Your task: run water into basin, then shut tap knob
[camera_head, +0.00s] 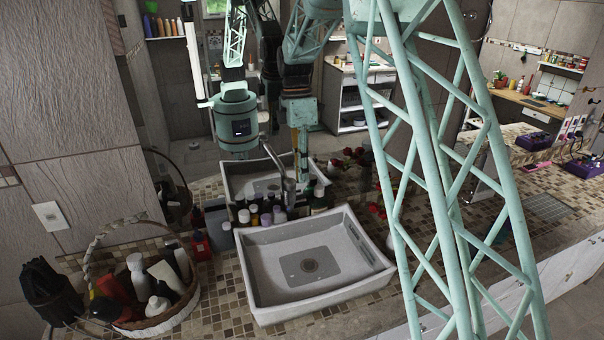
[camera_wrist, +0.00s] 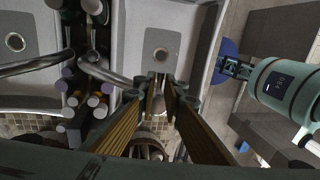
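The pale grey basin (camera_head: 262,262) stands on the tiled counter with a dark round drain in its floor. It also shows in the wrist view (camera_wrist: 185,30). I see no water stream in either view. The grey metal tap (camera_head: 289,188) rises at the basin's back edge, among bottles. In the wrist view its curved spout (camera_wrist: 105,72) reaches toward the basin. I cannot clearly make out the tap knob. My gripper (camera_wrist: 163,88) points down with its yellow-brown fingers apart and nothing visibly held. In the head view my gripper (camera_head: 302,182) is beside the tap.
Several small bottles (camera_head: 278,215) crowd behind the basin. A basket (camera_head: 165,320) of bottles stands at the front left. Behind the tap, a second basin and spout look like mirror reflections. A purple box (camera_head: 533,141) is far right.

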